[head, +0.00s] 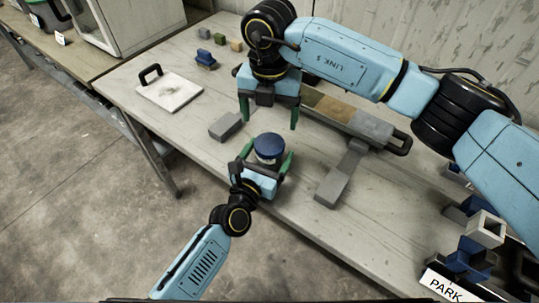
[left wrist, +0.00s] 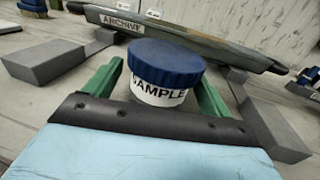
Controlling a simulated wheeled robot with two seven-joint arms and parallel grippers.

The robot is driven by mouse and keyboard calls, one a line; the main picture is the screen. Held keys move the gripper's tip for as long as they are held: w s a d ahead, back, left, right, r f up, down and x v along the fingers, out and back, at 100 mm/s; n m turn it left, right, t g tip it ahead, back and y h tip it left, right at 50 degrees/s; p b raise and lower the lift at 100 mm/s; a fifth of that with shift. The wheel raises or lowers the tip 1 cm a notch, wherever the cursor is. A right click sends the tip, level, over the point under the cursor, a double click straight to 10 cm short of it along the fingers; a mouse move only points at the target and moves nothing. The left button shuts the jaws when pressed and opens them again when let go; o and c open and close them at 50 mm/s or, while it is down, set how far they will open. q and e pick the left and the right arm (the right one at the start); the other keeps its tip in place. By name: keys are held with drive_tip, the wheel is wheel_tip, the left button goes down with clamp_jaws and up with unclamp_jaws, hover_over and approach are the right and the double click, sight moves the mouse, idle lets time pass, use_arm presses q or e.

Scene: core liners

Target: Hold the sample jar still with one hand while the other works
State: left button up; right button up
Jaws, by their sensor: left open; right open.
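The sample jar (head: 269,149) stands upright near the front edge of the table, with a ribbed blue lid and a white label. In the left wrist view the jar (left wrist: 163,72) sits between the green fingers, and its label is partly hidden by my gripper body. My left gripper (head: 268,164) is open, with one finger on each side of the jar. I cannot tell if the fingers touch it. My right gripper (head: 269,118) is open and empty, pointing down above and behind the jar, apart from it.
A long tray marked ARCHIVE (left wrist: 190,38) lies behind the jar. Grey blocks (head: 226,126) flank the jar on the left and right (head: 334,186). A white board with a black handle (head: 169,92) and a blue brush (head: 206,59) lie at back left. Blue bins (head: 463,212) stand at right.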

use_arm(q)
drive_tip(key=shift+w+d, duration=0.15)
drive_tip(key=shift+w, duration=0.2)
drive_tip(key=shift+c, duration=0.3)
